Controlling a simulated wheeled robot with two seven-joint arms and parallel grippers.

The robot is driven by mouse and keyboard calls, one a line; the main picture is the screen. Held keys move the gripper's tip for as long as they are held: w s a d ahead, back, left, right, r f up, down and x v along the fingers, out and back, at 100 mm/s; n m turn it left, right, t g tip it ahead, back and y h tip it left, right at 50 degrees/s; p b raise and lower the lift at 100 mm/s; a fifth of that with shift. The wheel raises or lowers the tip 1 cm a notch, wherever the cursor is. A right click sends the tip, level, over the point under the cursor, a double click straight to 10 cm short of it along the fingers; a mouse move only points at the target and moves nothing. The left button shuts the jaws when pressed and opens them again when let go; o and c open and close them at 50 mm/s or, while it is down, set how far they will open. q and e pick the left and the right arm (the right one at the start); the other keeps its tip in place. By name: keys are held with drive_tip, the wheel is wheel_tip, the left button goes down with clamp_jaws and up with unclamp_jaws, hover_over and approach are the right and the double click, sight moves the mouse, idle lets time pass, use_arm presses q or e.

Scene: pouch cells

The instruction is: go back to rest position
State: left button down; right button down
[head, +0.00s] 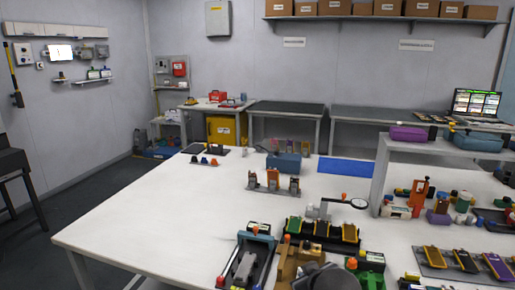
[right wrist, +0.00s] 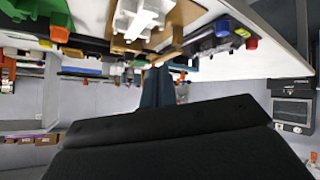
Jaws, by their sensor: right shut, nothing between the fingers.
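In the right wrist view, the broad black body of my right gripper fills the lower part. Its dark fingers (right wrist: 158,88) rise from the middle of that body, close together, with nothing seen between them. The table and its fixtures appear upside down along the top of that view. In the head view, a dark grey rounded shape shows at the bottom edge, right of centre; I cannot tell if it is part of my arm. My left gripper is in neither view.
A large white table (head: 150,225) fills the front, its left part bare. Fixtures with yellow plates (head: 350,233) and a black tray with a grey block (head: 246,268) stand near its front edge. Holders (head: 273,182), a blue box (head: 284,163) and a blue mat (head: 346,172) lie farther back.

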drive_tip(key=s+f+m+g, duration=0.1)
drive_tip(key=s+f+g, duration=0.3)
drive_tip(key=s+f, duration=0.9)
drive_tip(key=s+d+f+m+g+p, duration=0.1)
drive_tip(key=s+f+m+g, duration=0.1)
drive_tip(key=s+f, duration=1.1)
drive_tip(key=s+g, duration=0.1)
drive_tip(key=s, duration=0.3)
drive_tip(key=shift+s+d+g, duration=0.25)
drive_tip(key=shift+s+g, duration=0.05)
drive_tip(key=shift+g, duration=0.1)
drive_tip(key=shift+p, duration=0.3)
